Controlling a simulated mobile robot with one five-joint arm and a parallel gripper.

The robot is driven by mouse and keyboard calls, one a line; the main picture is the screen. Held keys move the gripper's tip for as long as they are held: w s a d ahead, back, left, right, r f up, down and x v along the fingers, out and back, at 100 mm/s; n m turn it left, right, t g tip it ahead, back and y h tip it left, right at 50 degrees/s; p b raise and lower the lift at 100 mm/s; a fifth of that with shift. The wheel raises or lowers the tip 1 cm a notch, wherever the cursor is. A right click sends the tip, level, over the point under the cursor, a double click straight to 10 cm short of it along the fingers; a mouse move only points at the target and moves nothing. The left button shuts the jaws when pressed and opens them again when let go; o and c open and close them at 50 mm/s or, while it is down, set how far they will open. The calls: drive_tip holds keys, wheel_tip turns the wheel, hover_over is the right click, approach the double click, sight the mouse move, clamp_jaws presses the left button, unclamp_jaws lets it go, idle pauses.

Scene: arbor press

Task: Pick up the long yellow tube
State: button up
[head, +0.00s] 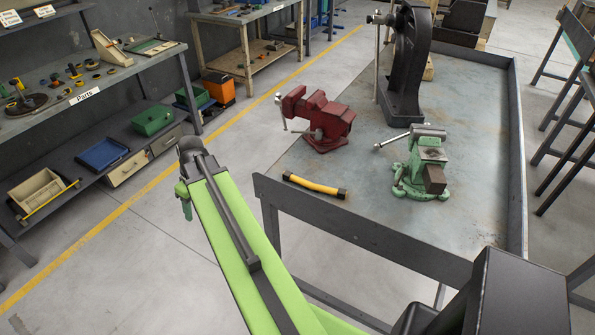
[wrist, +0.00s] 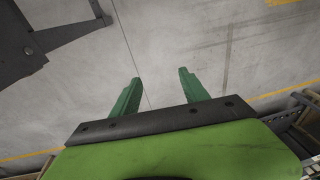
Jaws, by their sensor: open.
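The long yellow tube (head: 314,185) has black ends and lies on the grey metal table (head: 370,215), near its front left edge. It lies flat, slanting slightly down to the right. My gripper (wrist: 156,88) shows in the wrist view with its two green fingers apart and nothing between them, over bare concrete floor. In the head view my green arm reaches out left of the table, and the gripper's fingers are mostly hidden at its far end. The tube is not visible in the wrist view.
A red vise (head: 318,118) stands behind the tube and a green vise (head: 422,165) to its right. A black arbor press (head: 405,65) stands at the table's back. A shelf unit (head: 120,75) with parts is at left. Open floor lies between shelf and table.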

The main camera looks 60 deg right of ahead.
drive_tip(key=s+d+r+t+p, duration=0.1)
drive_tip(key=s+d+r+p, duration=0.15)
drive_tip(key=d, duration=0.55)
drive_tip(key=s+d+r+p, duration=0.1)
drive_tip(key=s+d+r, duration=0.3)
drive_tip(key=d, duration=0.5)
drive_tip(key=t+h+p, duration=0.1)
drive_tip(key=t+p, duration=0.1)
drive_tip(key=p, duration=0.2)
approach(291, 175)
drive_tip(key=b+x, duration=0.3)
drive_tip(key=b, duration=0.8)
drive_tip(key=shift+w+f, duration=0.3)
drive_tip(key=shift+f, duration=0.1)
drive_tip(key=shift+r, duration=0.1)
drive_tip(key=b+x, duration=0.5)
drive_tip(key=shift+d+f, duration=0.1)
drive_tip(key=shift+f, duration=0.15)
drive_tip(key=shift+r, duration=0.2)
clamp_jaws()
